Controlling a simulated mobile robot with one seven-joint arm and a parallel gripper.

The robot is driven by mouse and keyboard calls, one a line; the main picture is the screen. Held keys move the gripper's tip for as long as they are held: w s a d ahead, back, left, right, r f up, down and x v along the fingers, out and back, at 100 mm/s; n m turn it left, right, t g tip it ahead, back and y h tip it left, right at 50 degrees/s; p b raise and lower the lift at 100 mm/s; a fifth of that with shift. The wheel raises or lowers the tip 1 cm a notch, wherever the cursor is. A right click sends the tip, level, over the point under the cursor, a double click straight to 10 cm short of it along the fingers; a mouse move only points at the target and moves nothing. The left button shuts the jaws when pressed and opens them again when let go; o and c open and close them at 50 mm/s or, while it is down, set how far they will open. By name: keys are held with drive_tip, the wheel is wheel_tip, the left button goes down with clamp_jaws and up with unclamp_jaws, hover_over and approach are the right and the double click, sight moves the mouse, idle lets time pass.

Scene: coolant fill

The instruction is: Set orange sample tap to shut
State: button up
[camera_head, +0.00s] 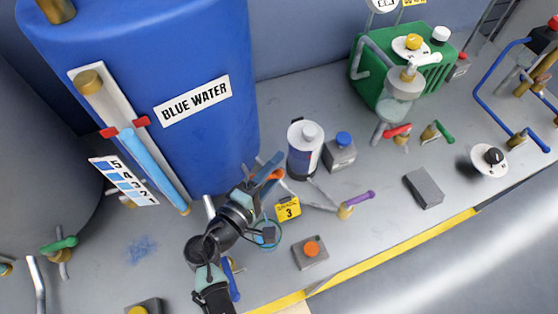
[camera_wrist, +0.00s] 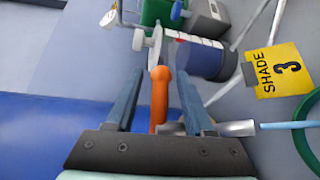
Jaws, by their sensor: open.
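The orange sample tap (camera_head: 276,174) is beside the foot of the blue tank; its orange handle also shows in the wrist view (camera_wrist: 158,94). My gripper (camera_head: 270,170) is at the tap, its blue fingers around the handle from above. In the wrist view my gripper (camera_wrist: 158,90) is open, with one finger on each side of the handle and a visible gap to both. The tap's body is mostly hidden by the fingers and the handle, so I cannot tell its setting.
The blue water tank (camera_head: 205,135) stands close on the left. A yellow "SHADE 3" tag (camera_head: 288,208) hangs just below the tap. A white-and-navy canister (camera_head: 305,148) and a purple-handled tap (camera_head: 355,203) are to the right. An orange button box (camera_head: 311,250) sits in front.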

drive_tip(key=shift+x, duration=0.8)
clamp_jaws()
